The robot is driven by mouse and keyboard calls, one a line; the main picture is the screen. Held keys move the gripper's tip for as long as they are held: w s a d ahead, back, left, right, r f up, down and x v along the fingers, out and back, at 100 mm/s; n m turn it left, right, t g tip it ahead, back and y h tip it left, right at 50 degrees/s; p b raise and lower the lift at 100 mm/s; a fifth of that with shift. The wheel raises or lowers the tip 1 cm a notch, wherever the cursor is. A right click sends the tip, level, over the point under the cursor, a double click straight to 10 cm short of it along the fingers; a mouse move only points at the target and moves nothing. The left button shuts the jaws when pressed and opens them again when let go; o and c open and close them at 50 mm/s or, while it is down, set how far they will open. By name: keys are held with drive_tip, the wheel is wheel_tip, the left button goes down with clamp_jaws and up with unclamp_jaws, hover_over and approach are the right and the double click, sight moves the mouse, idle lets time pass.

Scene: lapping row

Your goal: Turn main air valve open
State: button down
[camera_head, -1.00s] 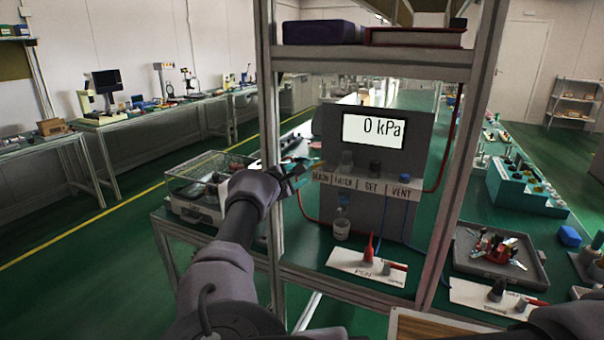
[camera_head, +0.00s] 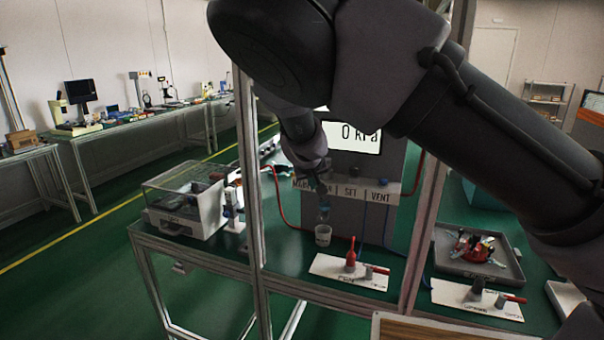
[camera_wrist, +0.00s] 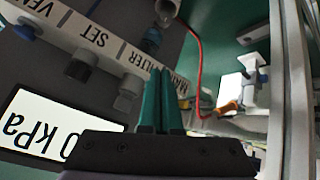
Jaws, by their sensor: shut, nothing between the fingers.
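The grey pressure panel (camera_head: 372,215) stands on the bench behind the frame posts, its display (camera_head: 355,137) reading 0 kPa. Its label strip (camera_head: 365,187) shows SET and VENT clearly; MAIN and FILTER are partly covered by my arm. My gripper (camera_head: 320,186) is in front of the strip's left part. In the wrist view the panel is upside down, and my shut, empty teal fingers (camera_wrist: 161,105) are between the FILTER and MAIN labels.
Metal posts (camera_head: 250,190) frame the bench close to my arm. A clear-lidded box (camera_head: 185,205) stands at left. A red hose (camera_wrist: 198,75) runs beside the fingers.

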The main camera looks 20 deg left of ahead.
wheel_tip(320, 180, up, 7)
drive_tip(key=s+d+m+g+y, duration=0.1)
drive_tip(key=m+y, duration=0.2)
drive_tip(key=m, duration=0.6)
drive_tip(key=w+a+f, duration=0.6)
drive_tip(key=w, duration=0.1)
drive_tip(key=shift+w+f, duration=0.15)
drive_tip(key=shift+f, duration=0.2)
drive_tip(key=shift+a, duration=0.15)
